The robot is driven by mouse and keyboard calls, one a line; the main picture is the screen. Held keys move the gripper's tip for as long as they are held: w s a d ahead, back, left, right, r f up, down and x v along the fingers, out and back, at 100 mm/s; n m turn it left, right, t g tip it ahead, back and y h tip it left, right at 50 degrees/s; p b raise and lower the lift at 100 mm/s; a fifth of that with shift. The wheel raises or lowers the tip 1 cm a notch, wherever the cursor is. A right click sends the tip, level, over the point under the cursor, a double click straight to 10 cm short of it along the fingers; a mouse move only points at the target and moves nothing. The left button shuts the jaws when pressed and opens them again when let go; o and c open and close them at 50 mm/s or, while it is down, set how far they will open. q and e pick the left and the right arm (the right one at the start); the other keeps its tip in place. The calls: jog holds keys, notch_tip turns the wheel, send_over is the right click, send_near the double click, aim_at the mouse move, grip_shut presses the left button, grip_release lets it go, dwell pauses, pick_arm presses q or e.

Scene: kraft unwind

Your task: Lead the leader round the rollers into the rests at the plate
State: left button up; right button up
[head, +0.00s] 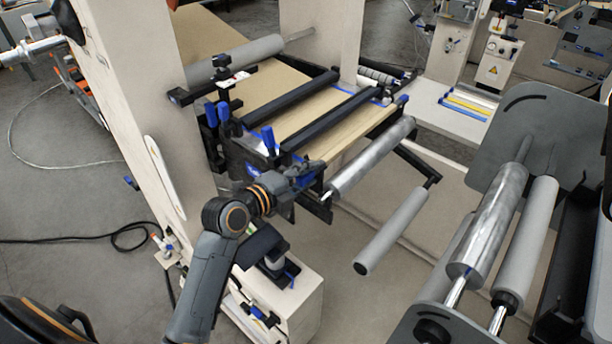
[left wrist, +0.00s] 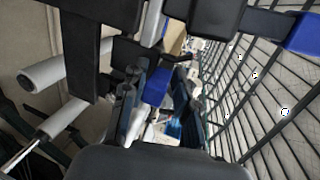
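Tan kraft web (head: 345,122) lies over the plate between two black crossbars. A shiny metal roller (head: 370,158) runs along the plate's near edge, and a grey roller (head: 395,230) hangs lower in front. My left gripper (head: 305,176) is at the left end of the metal roller, beside the blue-handled clamps (head: 268,140). In the left wrist view the fingers (left wrist: 160,105) show with a blue part (left wrist: 157,87) between or behind them. I cannot tell whether they grip it. I cannot make out the leader's end or the rests. My right gripper is not in view.
At the right, a metal roller (head: 490,222) and a grey roller (head: 527,240) stand by a grey side plate (head: 530,125). A cream upright (head: 125,90) stands left of the web. Open floor shows between the lower roller and the right-hand rollers.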

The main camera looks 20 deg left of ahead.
pick_arm(q)
jog(key=shift+f, duration=0.2)
grip_shut()
jog(key=shift+s, duration=0.1)
notch_tip(320, 180, up, 5)
jog(key=p, duration=0.4)
jog(key=shift+f+b, duration=0.1)
jog(key=shift+b, duration=0.4)
jog(key=shift+r+t+b, duration=0.2)
jog(key=shift+t+b, duration=0.3)
jog(key=shift+b, duration=0.75)
